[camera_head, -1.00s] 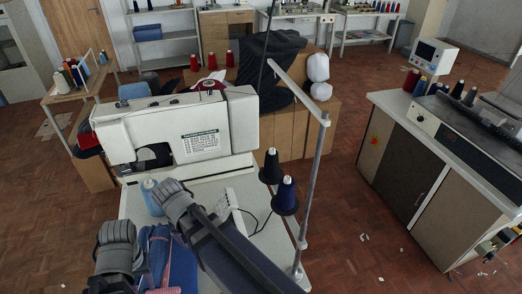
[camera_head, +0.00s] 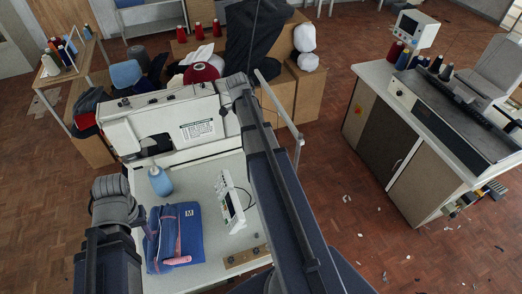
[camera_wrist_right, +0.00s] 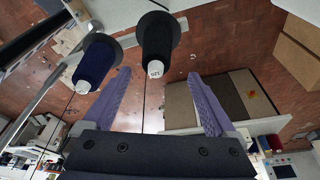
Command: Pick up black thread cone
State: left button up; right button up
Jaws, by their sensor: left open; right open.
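The black thread cone (camera_wrist_right: 158,42) shows in the right wrist view on a dark round base, its pale tip toward the camera. My right gripper (camera_wrist_right: 160,78) is open, its purple fingers spread on either side of the line to the cone's tip; it holds nothing. A navy thread cone (camera_wrist_right: 95,62) stands to the left of the black one, near the left finger. In the head view my right arm hides both cones.
A cabinet (camera_head: 400,140) stands farther right.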

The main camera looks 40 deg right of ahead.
jog(key=shift+b+x, duration=1.1)
jog(key=shift+x, duration=0.2)
jog(key=shift+f, duration=0.1)
jog(key=b+x, duration=0.5)
jog(key=shift+s+a, duration=0.2)
jog(key=shift+a, duration=0.05)
grip_shut()
